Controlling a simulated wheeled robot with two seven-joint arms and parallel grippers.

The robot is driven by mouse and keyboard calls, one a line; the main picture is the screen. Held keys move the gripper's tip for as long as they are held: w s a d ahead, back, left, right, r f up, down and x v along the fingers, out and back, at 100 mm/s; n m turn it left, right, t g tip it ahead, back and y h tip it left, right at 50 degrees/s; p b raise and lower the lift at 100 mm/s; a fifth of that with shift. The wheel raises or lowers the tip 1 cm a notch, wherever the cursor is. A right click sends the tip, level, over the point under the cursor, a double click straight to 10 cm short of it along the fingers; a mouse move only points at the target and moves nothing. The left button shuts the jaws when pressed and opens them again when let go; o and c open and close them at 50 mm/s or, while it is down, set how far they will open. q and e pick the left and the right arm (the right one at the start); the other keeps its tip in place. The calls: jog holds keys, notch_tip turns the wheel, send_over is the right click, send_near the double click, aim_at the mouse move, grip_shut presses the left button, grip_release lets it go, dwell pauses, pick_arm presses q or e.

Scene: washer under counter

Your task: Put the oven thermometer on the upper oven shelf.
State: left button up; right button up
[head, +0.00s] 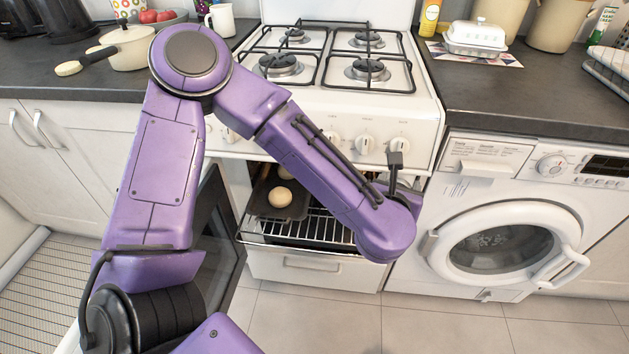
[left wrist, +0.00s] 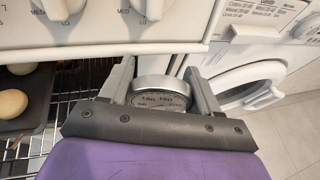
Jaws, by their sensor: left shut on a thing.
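The oven thermometer (left wrist: 160,100), a round silver-rimmed dial, is between the two fingers of my left gripper (left wrist: 160,88) in the left wrist view. The gripper is shut on it, in front of the oven's right edge, below the knobs. In the head view my left wrist hides most of the gripper, and I cannot make out the thermometer. The oven is open. A wire oven shelf (head: 325,228) shows inside it, also in the left wrist view (left wrist: 68,108); I cannot tell which level it is. My right gripper is not in view.
A dark tray (head: 268,206) with pale buns (head: 280,197) occupies the left of the oven. The open oven door (head: 213,225) stands at the left. The washer (head: 495,215) is close on the right. The stove knobs (head: 365,144) are above the opening.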

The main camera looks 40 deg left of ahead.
pick_arm(q)
jog(key=f+b, duration=0.1)
jog(key=f+n+y+b, duration=0.2)
jog(key=shift+s+a+f+g, duration=0.1)
jog(key=shift+s+a+g, duration=0.05)
jog(key=shift+s+g, duration=0.2)
jog(key=shift+s+a+n+g+y, duration=0.3)
jog(key=shift+a+n+g+y, duration=0.05)
jog(key=shift+a+n+y, duration=0.05)
jog(key=shift+y, duration=0.3)
jog(key=a+f, duration=0.2)
jog(key=a, duration=0.2)
jog(key=a+f, duration=0.3)
jog(key=a, duration=0.1)
jog(key=a+f, duration=0.3)
jog(key=a, duration=0.2)
jog(key=shift+s, duration=0.4)
jog(key=shift+a+f+b, duration=0.25)
jog(key=shift+f+b, duration=0.05)
jog(key=shift+f, duration=0.05)
jog(key=f, duration=0.2)
jog(key=a+f+b, duration=0.1)
jog(key=shift+f, duration=0.65)
jog(key=o, duration=1.2)
jog(key=shift+o, duration=0.2)
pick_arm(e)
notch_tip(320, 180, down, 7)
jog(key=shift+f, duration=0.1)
